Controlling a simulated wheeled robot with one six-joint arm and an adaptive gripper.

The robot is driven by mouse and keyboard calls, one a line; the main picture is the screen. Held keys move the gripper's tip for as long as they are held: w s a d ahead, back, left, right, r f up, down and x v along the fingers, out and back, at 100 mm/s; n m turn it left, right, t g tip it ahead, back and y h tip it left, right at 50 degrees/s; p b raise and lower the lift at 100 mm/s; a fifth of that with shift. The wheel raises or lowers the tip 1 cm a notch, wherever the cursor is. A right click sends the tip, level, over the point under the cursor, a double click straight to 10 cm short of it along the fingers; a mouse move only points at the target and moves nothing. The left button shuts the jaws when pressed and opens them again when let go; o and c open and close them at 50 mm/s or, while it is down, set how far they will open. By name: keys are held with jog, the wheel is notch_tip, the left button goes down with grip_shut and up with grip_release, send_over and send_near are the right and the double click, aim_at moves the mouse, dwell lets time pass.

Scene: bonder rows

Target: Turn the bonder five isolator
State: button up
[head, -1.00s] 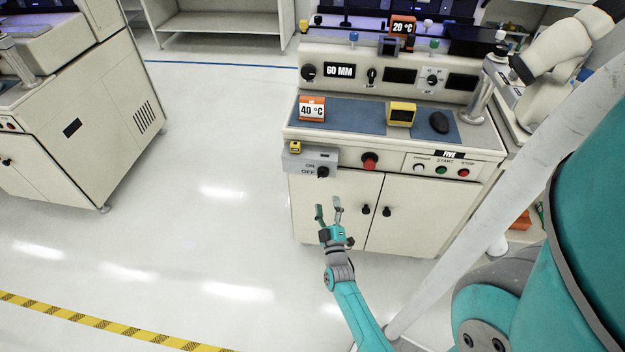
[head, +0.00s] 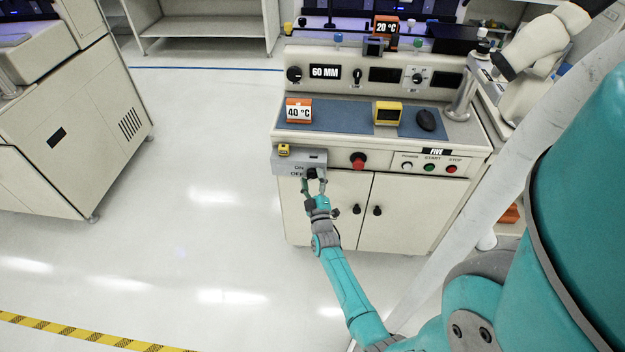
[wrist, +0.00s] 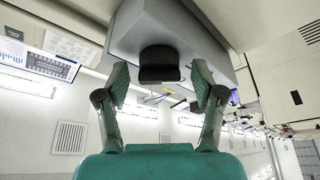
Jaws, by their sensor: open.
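The bonder marked FIVE (head: 436,151) has a grey isolator box (head: 287,163) on its left front, labelled ON and OFF. Its black isolator knob (head: 311,173) is partly covered by my gripper in the head view. My gripper (head: 314,184) is at the front of the box, with its fingers spread. In the wrist view the knob (wrist: 159,64) sits on the grey box (wrist: 170,30), ahead of and between the open fingers (wrist: 159,84). Neither finger visibly presses on the knob. Which label the knob points to cannot be told.
A red button (head: 358,161) and a START/STOP panel (head: 430,163) are to the right of the isolator. Two black door knobs (head: 377,210) stick out below. A small yellow block (head: 283,150) sits on the box. Open floor (head: 200,220) lies to the left.

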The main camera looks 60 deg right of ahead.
jog(key=shift+c, duration=0.3)
jog(key=c, duration=1.1)
jog(key=shift+m, duration=0.3)
jog(key=m+g+h, duration=0.1)
jog(key=m, duration=0.3)
jog(key=m+g+h, duration=0.2)
jog(key=m, duration=0.2)
jog(key=m+g+h, duration=0.1)
jog(key=m+g, duration=0.1)
jog(key=m, duration=0.2)
jog(key=shift+w+a+m, duration=0.1)
jog(key=shift+w+m, duration=0.1)
jog(key=shift+m, duration=0.1)
jog(key=m+g, duration=0.1)
jog(key=m, duration=0.2)
jog(key=m+g+h, duration=0.1)
jog(key=m+g, duration=0.1)
jog(key=m, duration=0.1)
jog(key=shift+m, duration=0.3)
jog(key=shift+m+g, duration=1.6)
jog(key=shift+m, duration=1.2)
jog(key=shift+y, duration=0.3)
